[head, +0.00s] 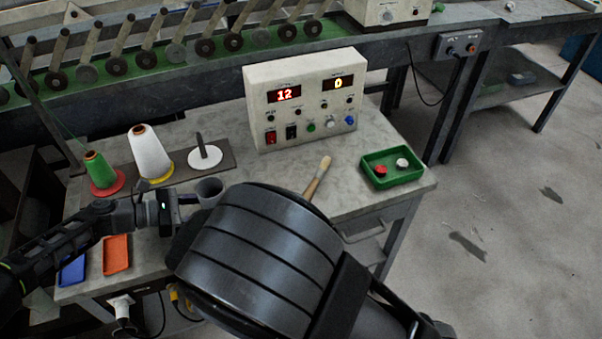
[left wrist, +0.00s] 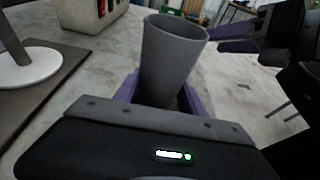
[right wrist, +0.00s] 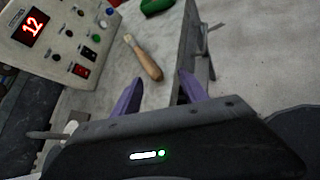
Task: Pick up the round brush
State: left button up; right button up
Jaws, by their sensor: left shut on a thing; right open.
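The round brush (head: 318,178) lies on the grey table in front of the control box, its pale bristles toward the box. Its wooden handle is partly hidden by my right arm in the head view. In the right wrist view the brush (right wrist: 144,58) lies whole, ahead of my open, empty right gripper (right wrist: 160,88) and apart from its fingers. That gripper is hidden in the head view. My left gripper (left wrist: 160,92) is shut on a grey cup (left wrist: 172,52), which is upright; the cup (head: 209,190) also shows in the head view.
The control box (head: 300,100) stands behind the brush. A green tray (head: 392,178) with a red and a white piece is at right. Thread cones (head: 150,155) and a spindle (head: 204,155) stand at left. Blue (head: 72,271) and orange (head: 117,254) trays lie near the front edge.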

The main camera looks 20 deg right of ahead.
jog(key=w+d+m+g+y, duration=0.1)
jog(key=m+g, duration=0.1)
jog(key=m, duration=0.3)
jog(key=w+d+r+m+g+y, duration=0.1)
jog(key=w+m+g+y, duration=0.1)
jog(key=m, duration=0.4)
jog(key=w+d+m+g+y, duration=0.1)
jog(key=m+g, duration=0.1)
jog(key=m, duration=0.4)
jog(key=shift+w+d+r+y, duration=0.3)
jog(key=shift+r, duration=0.1)
jog(key=w+d+r+m+y, duration=0.5)
jog(key=r+m, duration=0.2)
jog(key=m, duration=0.5)
jog(key=shift+w+d, duration=0.15)
jog(key=shift+d, duration=0.05)
send_over(313, 186)
jog(key=s+a, duration=0.1)
jog(key=a, duration=0.1)
jog(key=shift+f, duration=3.4)
notch_tip(313, 186, down, 5)
jog(key=shift+s+d+f, duration=0.1)
